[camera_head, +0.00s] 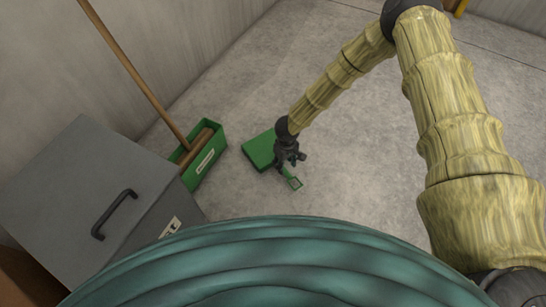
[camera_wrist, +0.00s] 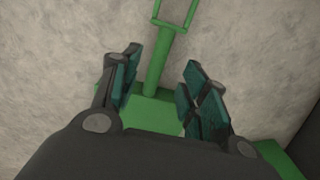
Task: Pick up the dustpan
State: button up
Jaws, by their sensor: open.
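The green dustpan (camera_head: 261,149) lies on the floor in the middle of the head view. Its short handle with a loop end (camera_head: 294,182) points toward the lower right. My gripper (camera_head: 292,158) is over the dustpan and hides part of its handle. In the wrist view my gripper (camera_wrist: 157,85) is open, with its fingers on either side of the green handle (camera_wrist: 158,65). The dustpan's flat body (camera_wrist: 150,115) shows below and between the fingers. No finger clearly touches the handle.
A green bin (camera_head: 207,160) holding a long-handled wooden broom (camera_head: 140,80) stands left of the dustpan. A grey box with a black handle (camera_head: 113,214) stands at lower left. Bare concrete floor (camera_head: 350,190) is free to the right.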

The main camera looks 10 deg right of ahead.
jog(key=shift+w+f+b, duration=0.2)
jog(key=shift+f+b, duration=1.7)
jog(key=shift+f, duration=1.45)
grip_shut()
